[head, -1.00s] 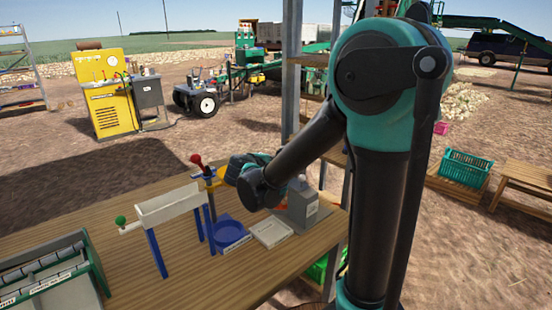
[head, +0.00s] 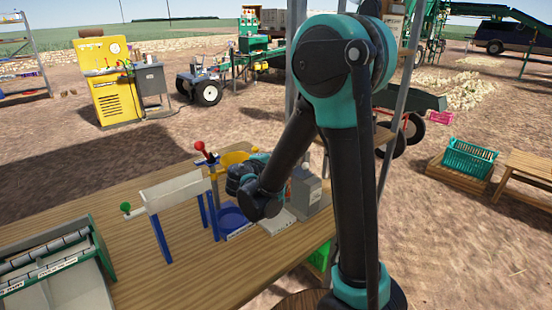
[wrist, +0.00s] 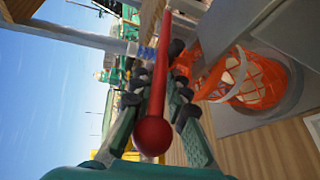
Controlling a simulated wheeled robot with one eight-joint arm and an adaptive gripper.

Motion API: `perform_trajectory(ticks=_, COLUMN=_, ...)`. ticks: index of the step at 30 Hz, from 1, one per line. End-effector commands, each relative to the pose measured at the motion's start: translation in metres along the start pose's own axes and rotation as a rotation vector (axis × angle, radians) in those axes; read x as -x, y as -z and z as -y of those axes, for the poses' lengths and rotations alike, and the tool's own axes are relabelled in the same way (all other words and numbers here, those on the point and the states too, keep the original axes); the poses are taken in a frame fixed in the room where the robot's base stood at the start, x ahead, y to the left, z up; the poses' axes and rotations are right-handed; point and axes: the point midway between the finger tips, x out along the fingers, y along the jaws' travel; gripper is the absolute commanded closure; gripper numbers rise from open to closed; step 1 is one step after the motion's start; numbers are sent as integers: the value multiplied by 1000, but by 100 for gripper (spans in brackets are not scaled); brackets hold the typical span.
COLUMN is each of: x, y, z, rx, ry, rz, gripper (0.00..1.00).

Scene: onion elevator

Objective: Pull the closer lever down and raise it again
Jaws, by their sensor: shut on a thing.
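A red lever with a red ball end (wrist: 152,135) runs between the fingers of my gripper (wrist: 160,80) in the wrist view. The fingers lie on both sides of its shaft, and the ball is on the camera side of the fingertips. In the head view a red lever (head: 200,146) stands on the stand at the table's far side, tilted up to the left. My gripper's fingers are hidden there behind my wrist. A green-knobbed lever (head: 126,208) sits at the left end of the white trough (head: 175,190).
An orange net bag (wrist: 250,80) hangs beside the gripper. A green-framed tray (head: 95,245) is at left. The wooden table front (head: 215,275) is clear.

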Motion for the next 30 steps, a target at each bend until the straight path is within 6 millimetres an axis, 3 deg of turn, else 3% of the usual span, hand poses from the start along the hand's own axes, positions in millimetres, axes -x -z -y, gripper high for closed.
perform_trajectory(ticks=1, x=-2, y=0, z=-3, rx=5, ry=-8, rz=3, gripper=100)
perform_trajectory(ticks=2, x=-2, y=0, z=-3, rx=6, ry=-9, rz=3, gripper=82)
perform_trajectory(ticks=6, x=-1, y=0, z=-2, rx=4, ry=-7, rz=3, gripper=68)
perform_trajectory(ticks=17, x=4, y=0, z=-2, rx=3, ry=-4, rz=1, gripper=68)
perform_trajectory(ticks=30, x=78, y=1, z=-1, rx=4, ry=-5, rz=-2, gripper=68)
